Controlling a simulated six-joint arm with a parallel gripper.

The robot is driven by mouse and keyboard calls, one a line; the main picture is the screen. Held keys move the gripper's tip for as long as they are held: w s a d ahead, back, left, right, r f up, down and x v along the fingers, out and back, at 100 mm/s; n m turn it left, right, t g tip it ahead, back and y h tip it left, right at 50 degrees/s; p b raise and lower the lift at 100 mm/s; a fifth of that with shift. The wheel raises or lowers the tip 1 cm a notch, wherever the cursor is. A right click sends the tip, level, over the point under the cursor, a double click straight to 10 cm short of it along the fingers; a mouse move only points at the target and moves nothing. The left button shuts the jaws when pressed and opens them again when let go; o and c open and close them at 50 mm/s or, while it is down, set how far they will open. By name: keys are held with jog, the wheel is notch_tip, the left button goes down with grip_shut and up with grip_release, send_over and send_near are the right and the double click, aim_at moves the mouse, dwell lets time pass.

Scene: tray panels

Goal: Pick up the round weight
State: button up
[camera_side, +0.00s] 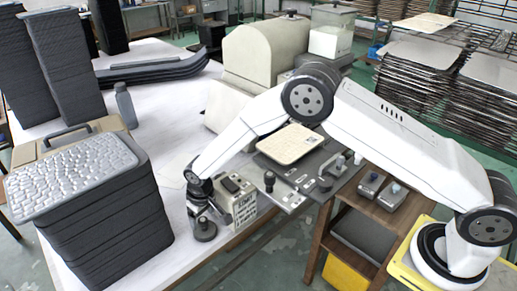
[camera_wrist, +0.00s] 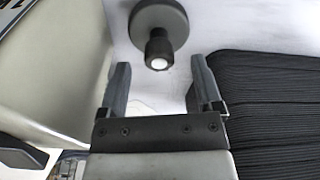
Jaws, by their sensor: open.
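The round weight (camera_wrist: 160,18) is a dark grey disc with a narrow knob that ends in a pale tip. In the wrist view it lies at the top centre, ahead of my fingertips.
A tall stack of dark panels (camera_side: 115,225) with a pale textured tray on top stands left of the weight. A small boxy device (camera_side: 240,203) stands close on its right. A grey bottle (camera_side: 125,106) is farther back.

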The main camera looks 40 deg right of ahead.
aim_at(203, 219)
jog(key=shift+w+f, duration=0.15)
jog(key=shift+f, duration=1.35)
grip_shut()
jog(key=shift+r, duration=0.1)
dwell(0.5)
